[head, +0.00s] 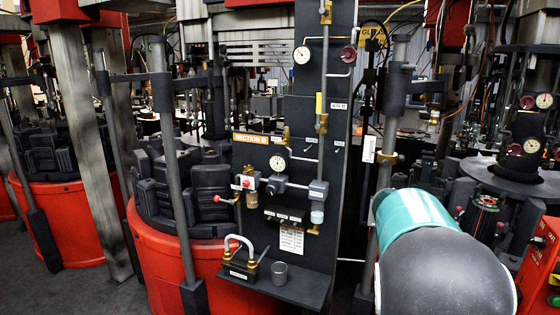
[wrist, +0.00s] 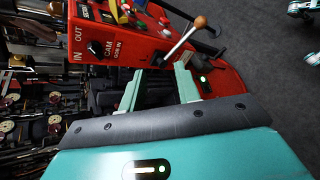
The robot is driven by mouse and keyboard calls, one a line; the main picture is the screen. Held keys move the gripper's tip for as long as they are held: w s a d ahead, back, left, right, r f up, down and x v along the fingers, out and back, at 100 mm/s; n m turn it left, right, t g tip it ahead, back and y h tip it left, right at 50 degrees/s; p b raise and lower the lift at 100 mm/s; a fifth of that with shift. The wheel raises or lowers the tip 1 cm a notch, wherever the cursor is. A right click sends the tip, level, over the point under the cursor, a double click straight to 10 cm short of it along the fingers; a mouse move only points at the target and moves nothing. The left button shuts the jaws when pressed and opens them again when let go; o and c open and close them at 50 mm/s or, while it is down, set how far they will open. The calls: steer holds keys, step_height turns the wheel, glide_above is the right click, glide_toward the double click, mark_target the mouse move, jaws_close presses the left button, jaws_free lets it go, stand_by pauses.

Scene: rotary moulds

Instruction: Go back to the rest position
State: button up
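My gripper (wrist: 158,86) shows in the wrist view with two teal fingers standing apart and nothing visible between them. Beyond the fingers is a red control box (wrist: 135,40) with "IN", "OUT" and "CAM" labels, coloured buttons and a lever with a brown knob (wrist: 200,21). The fingers overlap the lower part of the box in the picture; I cannot tell whether they touch it. In the head view only a teal and dark rounded part of my arm shows at the lower right, and the gripper is hidden.
A dark panel (head: 312,130) with gauges, valves and pipes stands in the middle. A red-based rotary mould (head: 190,255) is left of it, with grey posts around. A red box (head: 540,262) is at the right edge. Bare grey floor (wrist: 270,80) lies right in the wrist view.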

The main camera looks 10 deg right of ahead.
steer(key=s+a+t+y, duration=0.3)
steer(key=s+a, duration=0.2)
steer(key=a, duration=0.5)
steer(key=s+a+f+m+t+y, duration=0.1)
steer(key=s+a+t+y, duration=0.3)
steer(key=a, duration=0.7)
steer(key=s+a+f+m+t+y, duration=0.1)
steer(key=s+a+t+y, duration=0.2)
steer(key=s+a, duration=0.3)
steer(key=a+t, duration=0.1)
steer(key=a, duration=0.4)
steer(key=shift+s+y, duration=0.15)
steer(key=shift+y, duration=0.15)
steer(key=shift+d, duration=0.2)
